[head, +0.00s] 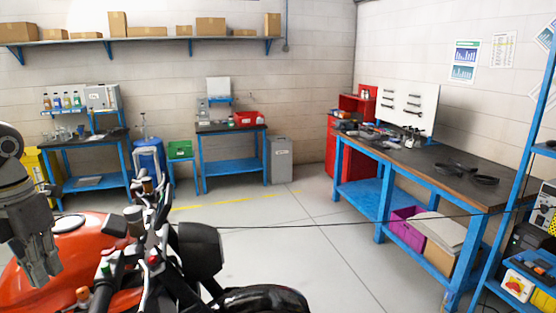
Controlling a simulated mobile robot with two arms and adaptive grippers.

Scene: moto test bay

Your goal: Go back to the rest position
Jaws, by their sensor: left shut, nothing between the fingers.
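My left gripper (42,262) hangs at the left edge of the head view, pointing down, over or in front of the orange tank (82,245) of a motorcycle. It is shut with nothing between its fingers. I cannot tell whether it touches the tank. The motorcycle's handlebar area (150,235) stands just right of the gripper, with a black headlight part (200,248) and a dark front wheel or fender (262,299) beyond it. My right gripper is not in view.
A long workbench (455,185) with tools stands at the right, beside a blue shelf rack (520,165). Blue tables (232,167) line the back wall under a shelf with boxes (210,26). A thin dark cable (330,222) crosses the view. The middle floor (300,250) is clear.

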